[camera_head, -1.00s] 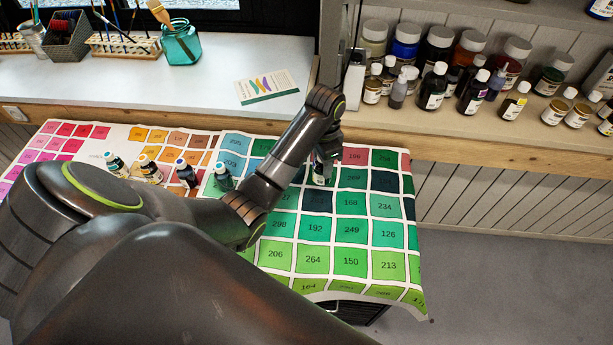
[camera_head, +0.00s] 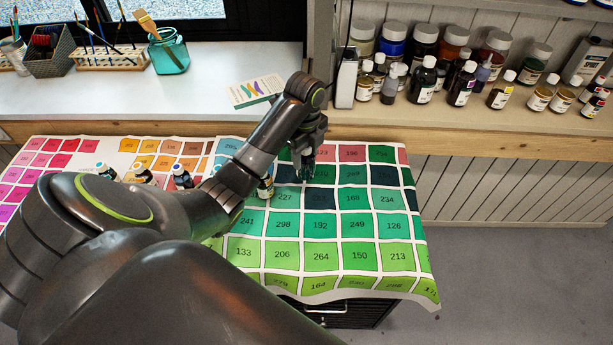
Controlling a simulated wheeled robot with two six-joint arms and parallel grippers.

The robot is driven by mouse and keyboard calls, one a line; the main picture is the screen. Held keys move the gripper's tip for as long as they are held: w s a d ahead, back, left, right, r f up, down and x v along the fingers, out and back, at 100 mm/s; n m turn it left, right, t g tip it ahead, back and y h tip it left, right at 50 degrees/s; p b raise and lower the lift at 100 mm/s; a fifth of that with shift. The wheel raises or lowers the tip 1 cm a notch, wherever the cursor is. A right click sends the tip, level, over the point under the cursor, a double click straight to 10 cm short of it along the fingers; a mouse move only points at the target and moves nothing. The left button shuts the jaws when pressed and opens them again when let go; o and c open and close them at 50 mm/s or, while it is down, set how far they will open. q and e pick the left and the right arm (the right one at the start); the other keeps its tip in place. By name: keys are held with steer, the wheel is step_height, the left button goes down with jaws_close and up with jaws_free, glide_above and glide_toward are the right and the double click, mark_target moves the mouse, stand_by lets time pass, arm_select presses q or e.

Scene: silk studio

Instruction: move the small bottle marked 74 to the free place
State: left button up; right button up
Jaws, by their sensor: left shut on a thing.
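My left gripper (camera_head: 305,170) is above the dark teal patches of the colour chart (camera_head: 238,276), shut on a small dark bottle. The fingers hide most of that bottle, and its number cannot be read. Several small dark bottles with pale labels stand upright in a row on the chart: one at the left (camera_head: 105,172), one beside it (camera_head: 143,174), another (camera_head: 181,177), and one just left of my gripper (camera_head: 265,188), partly covered by my arm. Their numbers are too small to read. My arm hides part of the row. My right gripper is not in view.
A wooden shelf (camera_head: 480,142) behind the chart holds several paint bottles and jars (camera_head: 423,80) at right. A white ledge (camera_head: 120,105) carries a brush rack (camera_head: 110,60), a teal jar (camera_head: 168,52) and a card (camera_head: 255,90). The chart's front right is clear.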

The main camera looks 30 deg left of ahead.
mark_target(306, 168)
arm_select(q)
step_height(306, 168, down, 5)
steer(key=b, duration=0.4)
steer(key=shift+r, duration=0.1)
steer(key=shift+f, duration=2.4)
steer(key=shift+f, duration=0.15)
steer(key=o, duration=1)
step_height(306, 168, up, 4)
steer(key=shift+w+r, duration=0.1)
step_height(306, 168, up, 6)
steer(key=p, duration=0.5)
steer(key=shift+r, duration=0.15)
steer(key=shift+r+p, duration=0.95)
steer(key=shift+p, duration=0.1)
